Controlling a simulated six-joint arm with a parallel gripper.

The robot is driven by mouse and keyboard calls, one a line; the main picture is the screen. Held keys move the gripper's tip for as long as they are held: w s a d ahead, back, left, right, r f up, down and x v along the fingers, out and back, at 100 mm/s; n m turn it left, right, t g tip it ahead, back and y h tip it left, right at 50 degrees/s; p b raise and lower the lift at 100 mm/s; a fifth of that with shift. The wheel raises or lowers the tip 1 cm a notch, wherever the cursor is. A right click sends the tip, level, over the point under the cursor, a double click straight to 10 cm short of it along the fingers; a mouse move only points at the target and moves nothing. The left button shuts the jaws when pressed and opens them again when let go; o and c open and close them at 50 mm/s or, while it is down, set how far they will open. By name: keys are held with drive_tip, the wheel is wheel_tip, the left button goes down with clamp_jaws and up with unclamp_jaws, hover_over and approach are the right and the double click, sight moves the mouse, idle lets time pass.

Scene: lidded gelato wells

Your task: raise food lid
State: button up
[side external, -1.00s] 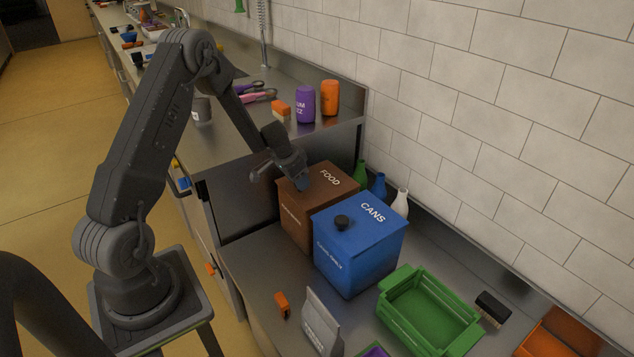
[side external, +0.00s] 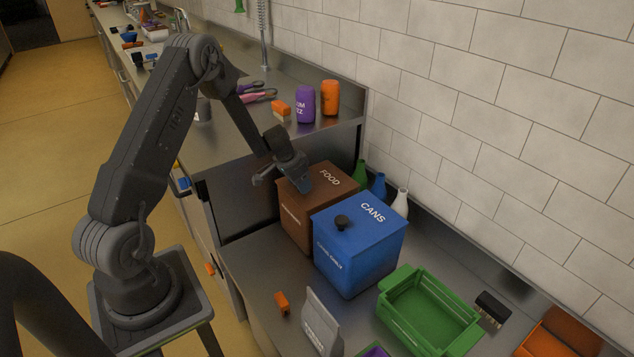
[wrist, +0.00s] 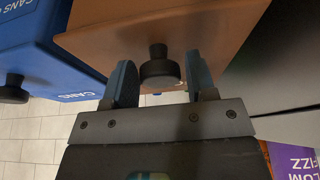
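The brown FOOD bin (side external: 300,216) stands on the steel counter with its lid (side external: 336,188) lying closed on top. In the wrist view, the brown lid (wrist: 215,30) carries a dark round knob (wrist: 159,68). My gripper (side external: 306,188) is over the front left part of this lid. In the wrist view, my gripper (wrist: 160,85) is open, with one blue finger on each side of the knob and a visible gap to both. In the side view, the gripper hides the knob.
The blue CANS bin (side external: 357,255) with a black knob stands close beside the brown bin; it also shows in the wrist view (wrist: 50,55). Green, blue and white bottles (side external: 379,186) stand behind. A raised shelf with purple (side external: 305,104) and orange (side external: 330,98) containers is behind left.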

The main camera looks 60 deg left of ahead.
drive_tip(key=shift+v, duration=3)
